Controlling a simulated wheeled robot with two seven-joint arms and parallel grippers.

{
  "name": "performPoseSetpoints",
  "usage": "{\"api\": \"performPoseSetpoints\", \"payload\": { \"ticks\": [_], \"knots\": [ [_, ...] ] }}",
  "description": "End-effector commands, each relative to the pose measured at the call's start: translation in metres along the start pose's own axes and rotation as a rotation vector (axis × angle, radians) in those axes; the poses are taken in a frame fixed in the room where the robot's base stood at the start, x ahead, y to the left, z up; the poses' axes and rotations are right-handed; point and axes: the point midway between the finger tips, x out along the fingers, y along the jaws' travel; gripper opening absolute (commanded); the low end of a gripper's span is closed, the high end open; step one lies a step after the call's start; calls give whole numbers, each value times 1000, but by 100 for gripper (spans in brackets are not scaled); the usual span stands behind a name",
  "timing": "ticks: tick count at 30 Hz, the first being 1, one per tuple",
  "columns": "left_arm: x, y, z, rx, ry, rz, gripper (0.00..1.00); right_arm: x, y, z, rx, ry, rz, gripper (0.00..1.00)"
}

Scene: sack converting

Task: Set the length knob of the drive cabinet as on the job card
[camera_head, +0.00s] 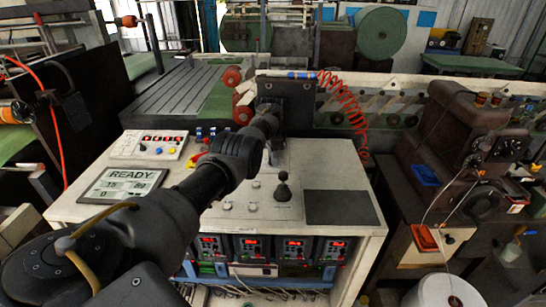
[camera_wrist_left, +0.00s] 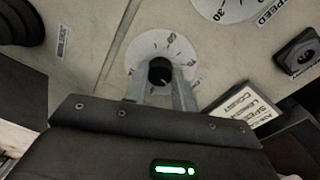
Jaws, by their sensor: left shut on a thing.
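In the left wrist view a black round knob (camera_wrist_left: 160,70) sits at the centre of a white dial plate (camera_wrist_left: 150,45) with printed marks and numbers. The two fingers of my left gripper (camera_wrist_left: 160,88) are shut on this knob from either side. Part of the dial is hidden behind the fingers. A white card (camera_wrist_left: 248,105) with upside-down printing lies to the right; I make out words like speed and count, but the values are too small to read surely. In the head view my left gripper (camera_head: 272,150) is at the back of the white cabinet top (camera_head: 320,170), its fingers mostly hidden. My right gripper is not in view.
A second dial (camera_wrist_left: 225,8) marked SPEED is at the wrist view's top. A red coiled hose (camera_head: 345,100) hangs behind.

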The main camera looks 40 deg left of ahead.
Motion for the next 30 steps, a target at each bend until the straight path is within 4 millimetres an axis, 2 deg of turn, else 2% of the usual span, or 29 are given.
{"api": "performPoseSetpoints", "payload": {
  "ticks": [8, 30],
  "knots": [
    [-4, -2, 1, -159, 10, -2, 4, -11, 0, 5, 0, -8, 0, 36],
    [-5, -2, 1, -814, 40, -4, 4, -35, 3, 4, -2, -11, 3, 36]
  ]
}}
